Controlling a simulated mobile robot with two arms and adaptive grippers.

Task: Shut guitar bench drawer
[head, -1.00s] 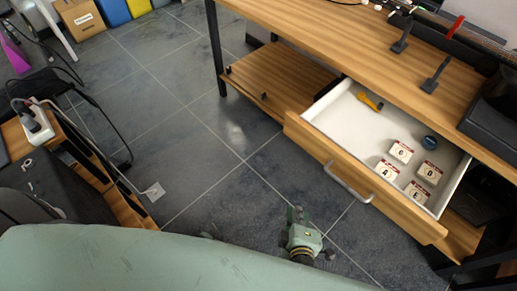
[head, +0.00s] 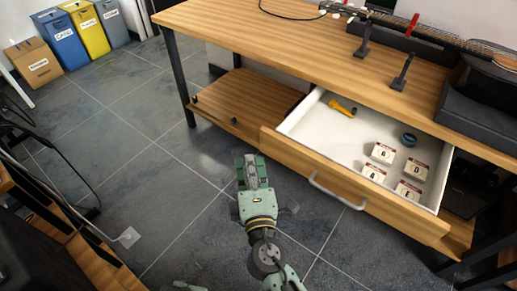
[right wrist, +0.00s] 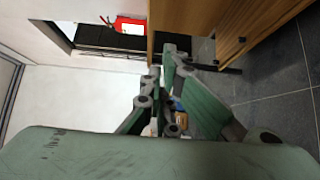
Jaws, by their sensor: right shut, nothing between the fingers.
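The guitar bench drawer (head: 410,217) is pulled out from under the wooden bench top. It has a wooden front, white inside walls and a curved metal handle (head: 335,194). It holds a yellow tool (head: 342,108), a dark blue round item (head: 408,139) and several small lettered packs (head: 382,153). My right gripper (head: 251,162) is shut and empty, above the floor to the left of the handle and apart from the drawer front. It also shows shut in the right wrist view (right wrist: 160,75). My left gripper is not in view.
The bench top (head: 300,60) carries a guitar neck (head: 450,42) and two dark stands (head: 402,75). A low wooden shelf (head: 240,98) sits left of the drawer. Bins (head: 62,40) and a cardboard box (head: 32,63) stand far left. The tiled floor before the drawer is clear.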

